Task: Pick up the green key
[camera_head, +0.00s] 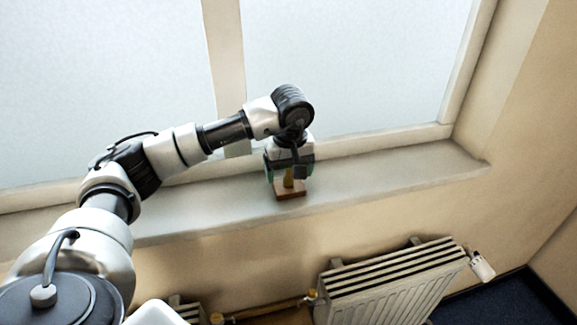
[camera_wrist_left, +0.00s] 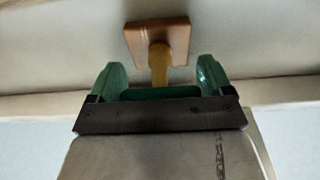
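A yellowish upright piece (camera_head: 288,178) stands on a small brown wooden block (camera_head: 291,195) on the window sill. It also shows in the left wrist view (camera_wrist_left: 159,65), rising from the block (camera_wrist_left: 176,38). I see no clearly green key; the piece looks yellow to olive, and its near end is partly hidden by the gripper. My left gripper (camera_head: 289,172) points down over the block. Its green fingers (camera_wrist_left: 160,76) are apart, one on each side of the yellowish piece, with a visible gap on both sides. My right gripper is not in view.
The pale window sill (camera_head: 400,168) is clear to the right of the block. The window frame (camera_head: 400,137) stands close behind it. A white radiator (camera_head: 390,285) with a valve (camera_head: 481,266) is below the sill, and a copper-coloured pipe (camera_head: 265,310) runs beside it.

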